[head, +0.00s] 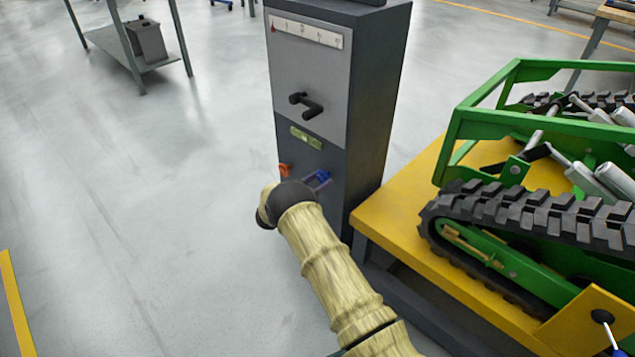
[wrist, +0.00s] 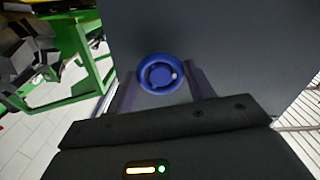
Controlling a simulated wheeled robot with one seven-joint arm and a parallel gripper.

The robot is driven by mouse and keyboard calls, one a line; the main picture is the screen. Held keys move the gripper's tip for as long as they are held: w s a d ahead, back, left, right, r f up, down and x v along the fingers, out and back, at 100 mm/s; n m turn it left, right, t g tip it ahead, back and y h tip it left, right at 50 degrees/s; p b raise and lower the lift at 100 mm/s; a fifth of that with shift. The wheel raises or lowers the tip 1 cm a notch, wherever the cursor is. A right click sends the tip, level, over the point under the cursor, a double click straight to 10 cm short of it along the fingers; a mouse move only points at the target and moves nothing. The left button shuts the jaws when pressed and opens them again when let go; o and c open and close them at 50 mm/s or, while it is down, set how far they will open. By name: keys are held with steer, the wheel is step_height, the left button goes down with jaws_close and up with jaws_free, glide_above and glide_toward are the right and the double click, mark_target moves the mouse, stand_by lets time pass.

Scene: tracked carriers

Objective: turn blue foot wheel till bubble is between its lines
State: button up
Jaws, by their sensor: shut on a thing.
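The blue foot wheel (head: 320,179) is on the lower front of a grey cabinet, partly hidden by my gripper in the head view. In the wrist view the blue wheel (wrist: 160,74) shows as a round dial with a small pale dot at its right. My gripper (wrist: 160,88) is shut on the wheel, one finger at each side of it. The gripper also shows in the head view (head: 318,184). A greenish bubble level (head: 306,138) sits on the cabinet front above the wheel. It is too small to tell where its bubble stands relative to the lines.
An orange knob (head: 285,170) is left of the blue wheel. A black handle (head: 306,105) and a white scale strip (head: 306,32) are higher on the cabinet (head: 376,110). A yellow table (head: 400,215) with a green tracked carrier (head: 480,125) stands close at right.

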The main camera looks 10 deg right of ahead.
steer(key=o, duration=1)
steer(key=shift+f, duration=0.15)
steer(key=shift+c, duration=0.2)
steer(key=shift+s+a, duration=0.1)
steer(key=p+v, duration=0.3)
steer(key=v, duration=1.4)
steer(key=shift+p, duration=0.3)
